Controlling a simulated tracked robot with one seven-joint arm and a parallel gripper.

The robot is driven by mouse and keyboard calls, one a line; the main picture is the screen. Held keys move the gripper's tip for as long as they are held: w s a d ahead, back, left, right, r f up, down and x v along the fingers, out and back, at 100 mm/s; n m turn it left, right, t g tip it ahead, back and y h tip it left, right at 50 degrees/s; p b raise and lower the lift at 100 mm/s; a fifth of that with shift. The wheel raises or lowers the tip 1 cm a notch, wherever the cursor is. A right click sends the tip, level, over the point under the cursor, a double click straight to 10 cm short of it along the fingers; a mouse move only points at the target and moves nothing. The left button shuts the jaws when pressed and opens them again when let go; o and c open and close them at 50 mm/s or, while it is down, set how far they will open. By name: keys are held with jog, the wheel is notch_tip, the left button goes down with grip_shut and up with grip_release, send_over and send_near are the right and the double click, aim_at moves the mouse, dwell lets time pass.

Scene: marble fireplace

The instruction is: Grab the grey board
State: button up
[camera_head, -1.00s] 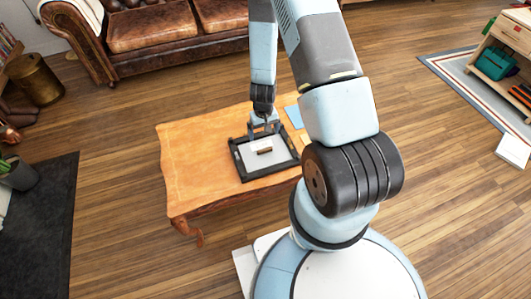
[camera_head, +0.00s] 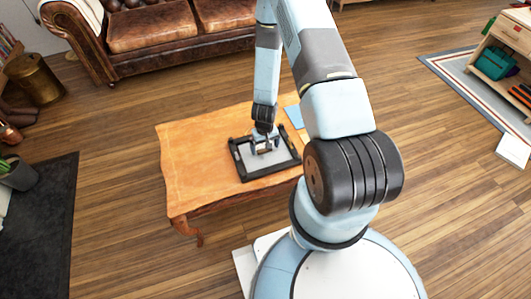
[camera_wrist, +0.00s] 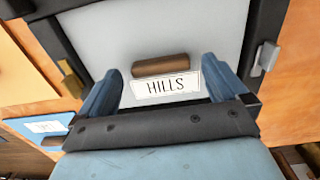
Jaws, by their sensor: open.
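The grey board (camera_wrist: 105,35) lies flat inside a black frame (camera_wrist: 270,25) on the wooden table. It bears a brown wooden handle (camera_wrist: 160,65) and a white label (camera_wrist: 165,87) reading "HILLS". In the head view, the board (camera_head: 250,166) and black frame (camera_head: 272,174) are partly covered by my gripper (camera_head: 264,149). In the wrist view, my gripper (camera_wrist: 160,70) is open, with one blue finger on each side of the handle. Nothing is held. I cannot tell whether the fingertips touch the board.
The wooden table (camera_head: 195,150) is clear on its left side. A blue card (camera_head: 294,117) lies beyond the frame, partly behind my arm. A brass clip (camera_wrist: 71,77) and a silver clip (camera_wrist: 265,58) sit at the frame's sides. A leather sofa (camera_head: 150,30) stands behind.

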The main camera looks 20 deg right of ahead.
jog(key=shift+f, duration=0.85)
jog(key=shift+c, duration=0.2)
jog(key=c, duration=1.1)
jog(key=shift+r, duration=0.1)
